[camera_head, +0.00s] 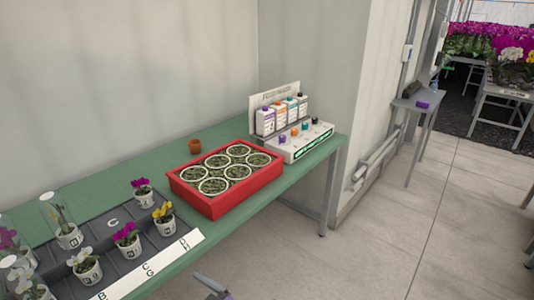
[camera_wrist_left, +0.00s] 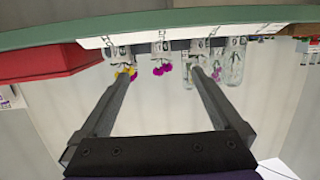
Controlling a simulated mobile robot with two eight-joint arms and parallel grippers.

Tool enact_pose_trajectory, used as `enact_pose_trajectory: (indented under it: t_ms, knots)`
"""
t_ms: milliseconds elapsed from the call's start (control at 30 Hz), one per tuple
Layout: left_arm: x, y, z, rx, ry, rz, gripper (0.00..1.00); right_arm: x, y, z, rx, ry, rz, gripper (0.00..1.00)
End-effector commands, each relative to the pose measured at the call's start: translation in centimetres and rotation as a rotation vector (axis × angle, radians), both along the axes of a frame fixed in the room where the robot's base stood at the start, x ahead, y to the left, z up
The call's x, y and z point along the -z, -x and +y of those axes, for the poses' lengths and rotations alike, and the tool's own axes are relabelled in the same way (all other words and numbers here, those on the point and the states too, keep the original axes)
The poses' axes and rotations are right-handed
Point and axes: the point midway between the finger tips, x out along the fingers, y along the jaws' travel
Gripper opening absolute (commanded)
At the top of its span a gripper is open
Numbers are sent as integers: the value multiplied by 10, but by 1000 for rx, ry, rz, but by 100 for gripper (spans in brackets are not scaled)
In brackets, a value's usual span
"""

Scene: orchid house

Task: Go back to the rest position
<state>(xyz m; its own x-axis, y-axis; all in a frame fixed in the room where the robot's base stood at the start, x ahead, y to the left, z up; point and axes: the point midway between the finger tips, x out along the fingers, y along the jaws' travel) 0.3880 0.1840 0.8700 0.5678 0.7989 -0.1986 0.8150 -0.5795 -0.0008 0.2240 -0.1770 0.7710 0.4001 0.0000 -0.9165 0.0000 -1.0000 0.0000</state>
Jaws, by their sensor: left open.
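My left gripper (camera_wrist_left: 160,78) shows in the left wrist view with its two grey fingers wide apart and nothing between them. That view is upside down; the bench edge and potted orchids appear beyond the fingertips, apart from them. In the head view a grey gripper part with a bit of purple (camera_head: 213,285) shows at the bottom edge, in front of the bench; which arm it belongs to is not clear. My right gripper cannot be made out.
The green bench (camera_head: 125,178) carries potted orchids on a dark lettered mat (camera_head: 125,255), a red crate (camera_head: 220,207) of round pots, a brown pot (camera_head: 194,146) and a bottle station (camera_head: 300,143). Floor (camera_head: 370,245) to the right is clear. A small grey table (camera_head: 415,101) stands beyond.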

Motion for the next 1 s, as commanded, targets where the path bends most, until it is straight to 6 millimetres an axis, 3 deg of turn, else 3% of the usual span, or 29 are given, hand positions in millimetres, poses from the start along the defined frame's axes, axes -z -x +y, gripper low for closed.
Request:
enact_pose_trajectory:
  t_ms: [33,167,333,467,600,867,1000]
  knots:
    - [0,0,0,0,0,0,100,0,0,0,0,0,0,100]
    - [26,25,30,22,61,278,100,0,0,0,0,0,0,100]
    - [59,66,47,136,174,597,100,0,0,0,0,0,0,100]
    - [82,104,45,307,290,801,100,0,0,0,0,0,0,100]
    - [97,136,29,527,389,907,100,0,0,0,0,0,0,100]
    - [100,166,-5,861,461,880,100,0,0,0,0,0,0,100]
    - [56,164,-7,880,449,868,100,-43,0,0,0,0,-14,100]
